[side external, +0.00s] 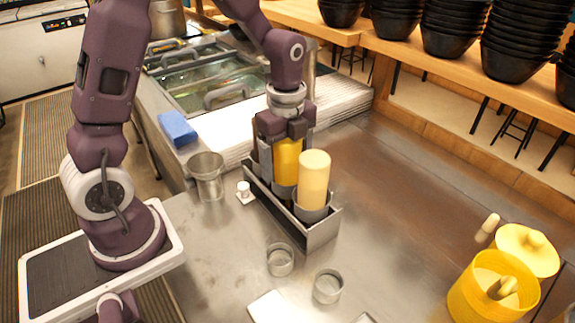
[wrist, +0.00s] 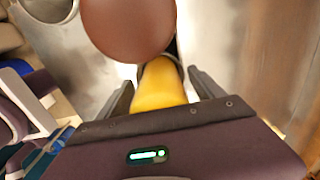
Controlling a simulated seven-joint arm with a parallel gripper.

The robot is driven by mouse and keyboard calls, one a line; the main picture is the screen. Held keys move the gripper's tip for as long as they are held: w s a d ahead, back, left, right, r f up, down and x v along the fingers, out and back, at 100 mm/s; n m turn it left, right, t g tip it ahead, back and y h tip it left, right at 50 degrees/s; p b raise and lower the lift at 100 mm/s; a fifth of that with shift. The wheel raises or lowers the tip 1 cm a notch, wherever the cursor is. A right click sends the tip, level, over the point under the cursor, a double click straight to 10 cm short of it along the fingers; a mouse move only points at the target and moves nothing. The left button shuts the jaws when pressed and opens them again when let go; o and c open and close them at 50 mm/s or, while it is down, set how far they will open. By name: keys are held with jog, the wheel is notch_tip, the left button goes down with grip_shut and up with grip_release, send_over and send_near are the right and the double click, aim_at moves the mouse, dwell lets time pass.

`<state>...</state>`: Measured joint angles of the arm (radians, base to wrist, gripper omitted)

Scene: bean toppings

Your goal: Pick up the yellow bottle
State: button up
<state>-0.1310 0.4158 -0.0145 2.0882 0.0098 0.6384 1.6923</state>
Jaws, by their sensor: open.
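The yellow bottle (side external: 287,159) stands upright in a metal holder (side external: 270,215) on the counter. My gripper (side external: 282,148) is above and around its upper part, pointing down. In the wrist view, the yellow bottle (wrist: 160,84) lies between my two open fingers (wrist: 160,82), with gaps on both sides. A paler yellow bottle (side external: 314,178) stands close by in the same holder, in a metal cup. The lower part of the yellow bottle is partly hidden by the holder and the paler bottle.
A brown round thing (wrist: 128,25) sits just ahead of the fingers; I cannot tell what it is. A metal cup (side external: 206,176) stands left of the holder. Small cups (side external: 280,260) stand in front. A yellow container (side external: 488,290) is at right. The counter's middle right is clear.

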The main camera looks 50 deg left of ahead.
jog(key=c, duration=0.8)
notch_tip(320, 180, up, 18)
jog(key=shift+r, duration=0.1)
jog(key=shift+o, duration=0.3)
